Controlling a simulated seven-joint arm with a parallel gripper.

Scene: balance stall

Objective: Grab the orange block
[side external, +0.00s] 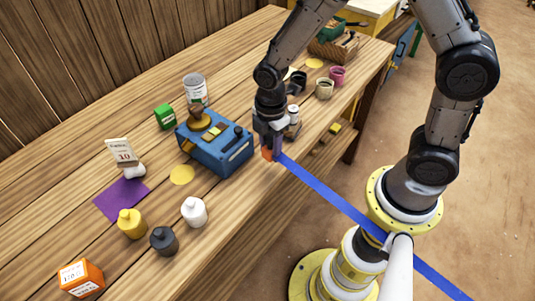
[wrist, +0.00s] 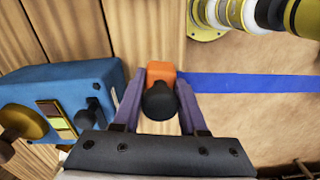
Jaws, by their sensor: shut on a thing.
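My gripper (side external: 272,147) is at the front edge of the wooden table (side external: 240,220), pointing down. It is shut on the orange block (side external: 267,154), which shows just below the fingers. In the wrist view the orange block (wrist: 160,71) sits between the two purple-grey fingers (wrist: 159,88), with a black knob (wrist: 159,101) in front of it. The fingers hide part of the block in the side view. I cannot tell whether its underside touches the table.
A blue balance box (side external: 215,150) stands just left of my gripper. A blue strip (side external: 335,200) runs from the table edge to the floor. Cups (side external: 325,87) stand behind. A white bottle (side external: 194,211), yellow bottle (side external: 131,223) and labelled orange box (side external: 82,278) stand at front left.

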